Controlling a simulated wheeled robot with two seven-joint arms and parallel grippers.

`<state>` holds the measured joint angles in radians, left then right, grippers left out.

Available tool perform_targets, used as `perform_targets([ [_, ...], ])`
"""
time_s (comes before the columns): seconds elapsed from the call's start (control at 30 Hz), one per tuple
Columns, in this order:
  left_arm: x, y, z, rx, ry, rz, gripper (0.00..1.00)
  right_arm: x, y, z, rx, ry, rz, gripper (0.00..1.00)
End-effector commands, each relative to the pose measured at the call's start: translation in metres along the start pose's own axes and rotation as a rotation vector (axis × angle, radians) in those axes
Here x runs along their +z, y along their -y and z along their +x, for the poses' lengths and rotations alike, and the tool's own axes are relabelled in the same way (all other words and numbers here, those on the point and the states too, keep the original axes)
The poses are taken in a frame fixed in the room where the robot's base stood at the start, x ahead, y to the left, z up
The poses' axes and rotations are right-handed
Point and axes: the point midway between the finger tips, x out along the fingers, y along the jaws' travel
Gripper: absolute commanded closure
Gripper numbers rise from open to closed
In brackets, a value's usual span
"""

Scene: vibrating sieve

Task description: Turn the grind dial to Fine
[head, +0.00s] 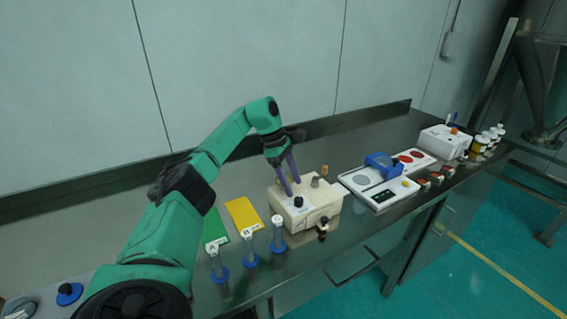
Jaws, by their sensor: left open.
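A cream box-shaped machine (318,208) stands on the steel bench in the middle of the view. A black knob (298,202) sits on a pale panel on its top, near the left front corner; it looks like the grind dial. Its markings are too small to read, so its setting cannot be told. My left gripper (291,187) reaches down from behind with two purple fingers. The fingers are apart and empty, with their tips just above and behind the black knob. I cannot tell whether they touch the machine. My right gripper is not in view.
Small clear tubes on blue bases (249,258) stand left of the machine, by a green mat (214,228) and a yellow mat (243,213). A black-handled part (323,226) projects from the machine's front. A scale with a blue item (383,163) stands to the right.

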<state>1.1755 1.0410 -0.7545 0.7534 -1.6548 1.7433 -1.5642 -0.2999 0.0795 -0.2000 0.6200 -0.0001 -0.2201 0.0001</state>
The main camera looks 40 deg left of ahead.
Motion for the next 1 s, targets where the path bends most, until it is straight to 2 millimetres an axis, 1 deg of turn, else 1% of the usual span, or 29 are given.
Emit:
perform_targets([
  [0.03, 0.000, -0.001, -0.015, 0.008, 0.003, 0.001, 0.36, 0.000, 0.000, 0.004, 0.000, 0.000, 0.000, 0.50],
  [0.1, 0.001, -0.001, -0.038, 0.007, 0.003, 0.000, 0.36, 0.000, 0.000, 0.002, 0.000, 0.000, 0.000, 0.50],
  [0.2, 0.002, -0.001, -0.068, 0.006, 0.004, 0.000, 0.36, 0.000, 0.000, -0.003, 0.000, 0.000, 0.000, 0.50],
  [0.3, 0.002, -0.001, -0.089, 0.004, 0.003, 0.000, 0.36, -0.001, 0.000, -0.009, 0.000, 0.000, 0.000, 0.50],
  [0.33, 0.001, -0.001, -0.093, 0.003, 0.002, 0.000, 0.36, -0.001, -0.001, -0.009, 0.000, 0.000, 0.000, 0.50],
  [0.47, 0.000, 0.000, -0.099, -0.001, 0.001, 0.000, 0.36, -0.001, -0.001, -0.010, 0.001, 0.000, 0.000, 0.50],
  [1.0, 0.000, 0.000, -0.099, 0.000, 0.000, 0.000, 0.36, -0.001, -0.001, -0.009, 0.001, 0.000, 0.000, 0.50],
])
